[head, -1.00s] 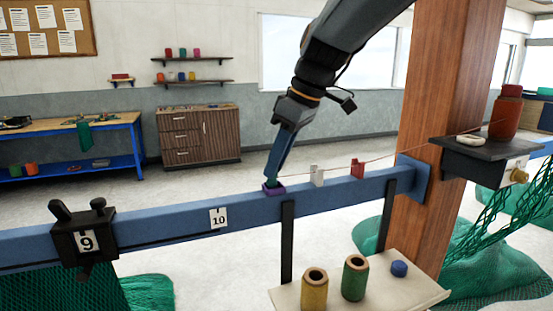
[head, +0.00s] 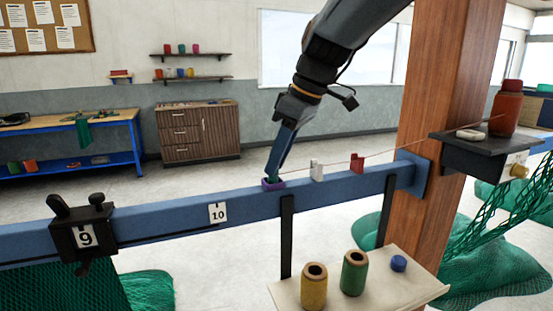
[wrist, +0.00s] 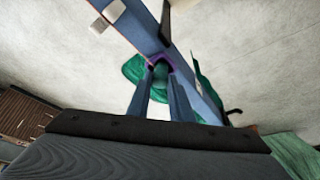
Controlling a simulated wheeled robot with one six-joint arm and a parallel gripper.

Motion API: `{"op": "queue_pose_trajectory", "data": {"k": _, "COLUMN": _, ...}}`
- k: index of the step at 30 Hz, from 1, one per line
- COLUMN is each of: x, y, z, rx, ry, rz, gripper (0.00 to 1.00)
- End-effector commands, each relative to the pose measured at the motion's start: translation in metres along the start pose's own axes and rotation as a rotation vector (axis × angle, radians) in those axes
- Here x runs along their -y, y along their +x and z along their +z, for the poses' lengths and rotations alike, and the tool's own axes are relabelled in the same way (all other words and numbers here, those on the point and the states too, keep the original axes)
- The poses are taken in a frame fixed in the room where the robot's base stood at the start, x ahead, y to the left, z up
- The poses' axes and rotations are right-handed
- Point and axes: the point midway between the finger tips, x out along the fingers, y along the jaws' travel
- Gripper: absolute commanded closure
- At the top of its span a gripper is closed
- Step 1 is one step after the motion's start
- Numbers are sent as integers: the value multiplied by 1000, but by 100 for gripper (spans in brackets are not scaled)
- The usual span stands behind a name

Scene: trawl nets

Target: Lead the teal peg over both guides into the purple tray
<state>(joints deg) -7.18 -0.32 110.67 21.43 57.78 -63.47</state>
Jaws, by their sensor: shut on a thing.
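My gripper (head: 275,176) points down at the blue rail and is shut on the teal peg. In the wrist view the teal peg (wrist: 160,72) shows between the two fingers, inside the purple tray. The purple tray (head: 273,185) sits on top of the rail, and its rim also shows in the wrist view (wrist: 152,60). A white guide (head: 317,170) and a red guide (head: 357,163) stand on the rail to the right of the tray. A thin reddish line runs from the peg past both guides to a brown spool (head: 505,114). The peg's lower end is hidden.
The blue rail (head: 345,189) carries a black clamp marked 9 (head: 83,231) and a tag marked 10 (head: 217,213). A wooden post (head: 455,90) stands at the right. Below, a pale shelf (head: 385,289) holds yellow and green spools and a blue cap.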

Motion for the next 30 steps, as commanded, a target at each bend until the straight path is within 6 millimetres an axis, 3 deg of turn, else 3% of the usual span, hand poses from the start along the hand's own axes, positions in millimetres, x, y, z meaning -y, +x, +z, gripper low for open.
{"op": "queue_pose_trajectory", "data": {"k": 23, "x": 0, "y": 4, "z": 1, "rx": 0, "ry": 0, "rz": 0, "gripper": 100}}
{"op": "queue_pose_trajectory", "data": {"k": 24, "x": 0, "y": 4, "z": 1, "rx": 0, "ry": 0, "rz": 0, "gripper": 74}}
{"op": "queue_pose_trajectory", "data": {"k": 27, "x": 0, "y": 3, "z": 1, "rx": 0, "ry": 0, "rz": 0, "gripper": 59}}
{"op": "queue_pose_trajectory", "data": {"k": 30, "x": 0, "y": 3, "z": 1, "rx": 0, "ry": 0, "rz": 0, "gripper": 59}}
